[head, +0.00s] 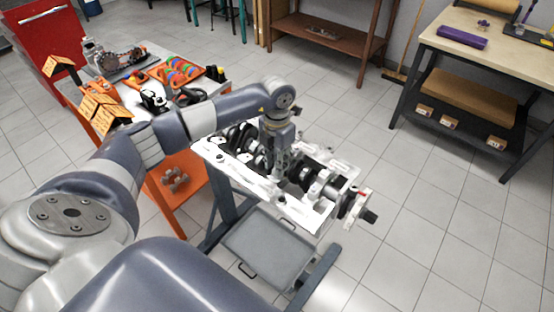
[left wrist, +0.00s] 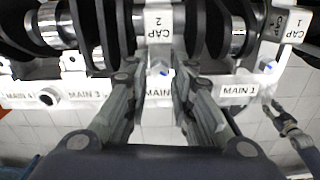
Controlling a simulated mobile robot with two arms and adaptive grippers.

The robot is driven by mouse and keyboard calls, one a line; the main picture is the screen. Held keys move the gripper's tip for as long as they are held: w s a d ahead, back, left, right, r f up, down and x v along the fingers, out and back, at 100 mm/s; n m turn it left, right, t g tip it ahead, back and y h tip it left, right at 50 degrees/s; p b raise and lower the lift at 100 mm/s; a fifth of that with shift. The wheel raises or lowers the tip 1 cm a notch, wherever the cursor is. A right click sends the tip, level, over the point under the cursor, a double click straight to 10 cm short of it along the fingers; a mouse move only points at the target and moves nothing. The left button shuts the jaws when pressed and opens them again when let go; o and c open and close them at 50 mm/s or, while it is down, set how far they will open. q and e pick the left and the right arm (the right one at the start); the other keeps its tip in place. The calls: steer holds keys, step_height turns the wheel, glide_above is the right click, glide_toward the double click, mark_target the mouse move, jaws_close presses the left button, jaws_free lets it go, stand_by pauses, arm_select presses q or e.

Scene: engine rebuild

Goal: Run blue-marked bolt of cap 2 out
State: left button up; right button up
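The white cap 2 (left wrist: 158,22) shows at the top centre of the left wrist view, its label upside down. The blue-marked bolt (left wrist: 157,69) is at its lower edge, above the partly covered MAIN 2 label. My left gripper (left wrist: 155,78) is open, with one finger on each side of this bolt and a visible gap between them. I cannot tell whether either fingertip touches it. In the head view my left gripper (head: 276,166) points down over the middle of the engine block (head: 305,212) and hides cap 2 there.
Cap 1 (left wrist: 291,27), with another blue mark below it, is to the right. Dark crankshaft webs flank cap 2. A grey tray (head: 266,246) sits low under the block. An orange tool bench (head: 176,190) stands left, a workbench (head: 490,50) right; open floor lies between.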

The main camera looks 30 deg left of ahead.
arm_select(q)
jaws_close()
steer(key=n+b, duration=0.1)
steer(key=n, duration=0.1)
steer(key=shift+f+n, duration=0.1)
steer(key=shift+n, duration=0.3)
steer(key=shift+d+n+b, duration=0.1)
steer(key=shift+n+b, duration=0.2)
steer(key=shift+n, duration=0.9)
arm_select(e)
steer(key=shift+w+d+f, duration=0.2)
steer(key=shift+w+f, duration=0.2)
steer(key=shift+w, duration=0.1)
steer(key=shift+w+d+f, duration=0.15)
steer(key=shift+w+f, duration=0.25)
steer(key=shift+w, duration=0.2)
arm_select(q)
jaws_free()
